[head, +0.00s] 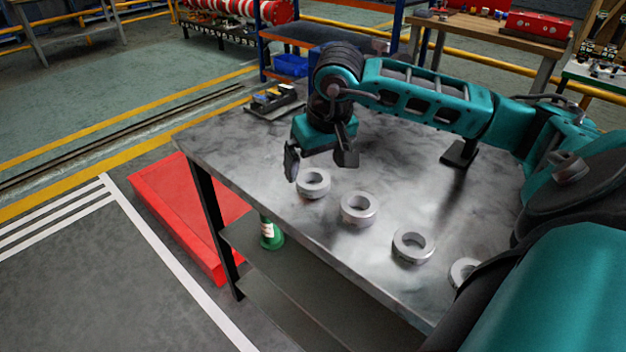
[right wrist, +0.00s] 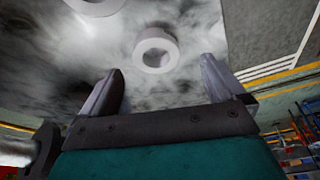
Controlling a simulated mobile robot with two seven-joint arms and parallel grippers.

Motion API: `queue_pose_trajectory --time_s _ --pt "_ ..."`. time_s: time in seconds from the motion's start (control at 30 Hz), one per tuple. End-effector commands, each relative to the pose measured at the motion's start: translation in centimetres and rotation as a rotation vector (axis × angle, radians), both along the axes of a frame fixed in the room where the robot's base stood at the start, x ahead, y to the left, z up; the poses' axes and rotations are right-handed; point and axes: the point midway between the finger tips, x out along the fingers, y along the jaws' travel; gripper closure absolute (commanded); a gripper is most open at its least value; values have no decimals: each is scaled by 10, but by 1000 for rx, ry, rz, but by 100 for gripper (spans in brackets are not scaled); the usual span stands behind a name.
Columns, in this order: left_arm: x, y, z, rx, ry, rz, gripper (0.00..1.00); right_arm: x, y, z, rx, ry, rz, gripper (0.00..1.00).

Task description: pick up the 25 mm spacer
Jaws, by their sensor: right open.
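Several grey metal rings stand in a row along the near edge of the table (head: 240,148); I cannot tell by sight which is the 25 mm spacer. The farthest ring (head: 313,193) is just below my right gripper (head: 318,160). The second ring (head: 358,221), third ring (head: 410,258) and partly hidden fourth ring (head: 462,266) run toward the lower right. My right gripper is open and empty, above the table. In the right wrist view one ring (right wrist: 143,56) lies ahead between the fingers (right wrist: 160,85), apart from them. My left gripper is not in view.
A dark fixture with small parts (head: 274,101) sits at the table's far corner. A black stand (head: 460,153) is on the table under my right arm. A green bottle (head: 270,235) is on the lower shelf. A red platform (head: 185,210) is left of the table.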

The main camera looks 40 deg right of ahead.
Motion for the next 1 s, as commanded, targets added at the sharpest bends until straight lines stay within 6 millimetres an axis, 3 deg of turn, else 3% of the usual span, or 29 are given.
queue_pose_trajectory --time_s 0.4,0.67,1.0 --pt "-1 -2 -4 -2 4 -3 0 16 -10 -47 1 1 0 3" --pt "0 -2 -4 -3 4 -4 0 17 -10 -49 0 0 1 3" --pt "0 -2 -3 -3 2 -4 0 17 -10 -49 0 0 1 35"
